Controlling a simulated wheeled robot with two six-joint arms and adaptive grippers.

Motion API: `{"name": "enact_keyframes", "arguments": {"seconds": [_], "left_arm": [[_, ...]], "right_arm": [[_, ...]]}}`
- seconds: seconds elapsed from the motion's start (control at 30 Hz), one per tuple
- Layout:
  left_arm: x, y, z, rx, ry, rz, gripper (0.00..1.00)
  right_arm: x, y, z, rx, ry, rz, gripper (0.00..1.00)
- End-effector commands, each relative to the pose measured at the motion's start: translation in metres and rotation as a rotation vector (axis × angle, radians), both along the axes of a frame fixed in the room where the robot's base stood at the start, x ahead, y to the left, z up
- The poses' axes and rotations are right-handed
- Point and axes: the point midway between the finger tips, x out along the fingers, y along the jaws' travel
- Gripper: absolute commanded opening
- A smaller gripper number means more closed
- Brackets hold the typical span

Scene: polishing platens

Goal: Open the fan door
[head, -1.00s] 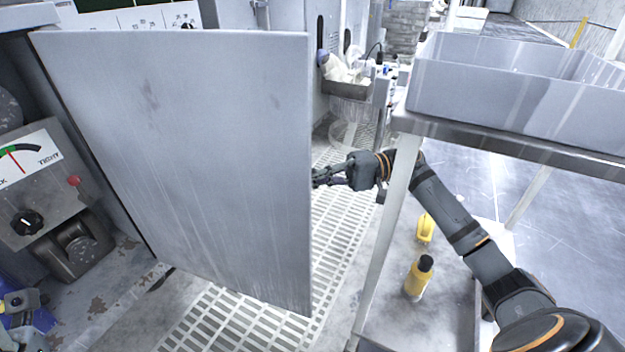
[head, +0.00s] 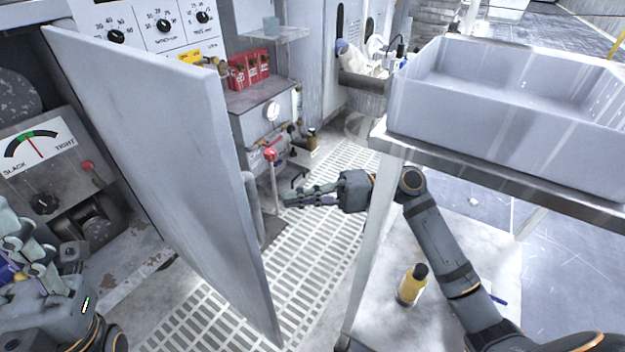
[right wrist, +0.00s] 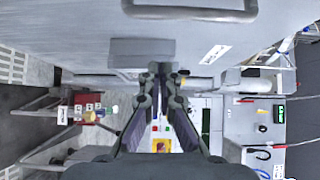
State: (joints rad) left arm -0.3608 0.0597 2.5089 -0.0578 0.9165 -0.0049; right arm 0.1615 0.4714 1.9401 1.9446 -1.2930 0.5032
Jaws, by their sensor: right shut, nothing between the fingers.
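The fan door (head: 150,150) is a large flat grey panel at the left of the head view, standing ajar. Its free edge points toward me and to the right. My right gripper (head: 288,199) is shut and empty, to the right of that free edge, with a visible gap in the picture. It also shows in the right wrist view (right wrist: 161,72), fingers together. My left gripper (head: 25,232) is at the lower left, left of the door; its jaw opening is unclear. A grey surface with a bar handle (right wrist: 190,13) fills the top of the right wrist view; I cannot tell whether it is the door.
A metal table (head: 480,170) bearing a grey tray (head: 510,125) stands at the right, its leg beside my right arm. A yellow bottle (head: 412,286) stands below. A gauge panel (head: 35,148) is at the left. Floor grating (head: 310,240) is clear right of the door.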

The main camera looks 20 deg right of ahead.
Motion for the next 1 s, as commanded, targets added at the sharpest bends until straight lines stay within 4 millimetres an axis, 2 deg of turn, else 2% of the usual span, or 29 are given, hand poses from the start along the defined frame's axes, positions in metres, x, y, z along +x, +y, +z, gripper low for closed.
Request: {"name": "enact_keyframes", "arguments": {"seconds": [0.07,0.4,0.5,1.0], "left_arm": [[0.0,0.0,0.0,0.001,0.0,-0.001,0.4],[0.0,0.0,0.0,0.001,-0.001,0.0,0.4],[0.0,0.0,0.0,0.001,-0.001,0.0,0.4],[0.0,0.0,0.0,0.001,-0.001,0.0,0.4]], "right_arm": [[-0.001,-0.005,-0.001,-0.003,0.001,0.0,0.0],[-0.008,-0.058,-0.002,-0.008,0.004,-0.001,0.0],[-0.009,-0.069,-0.001,-0.005,0.004,-0.001,0.0],[-0.01,-0.074,0.0,0.0,0.001,0.0,0.0]]}}
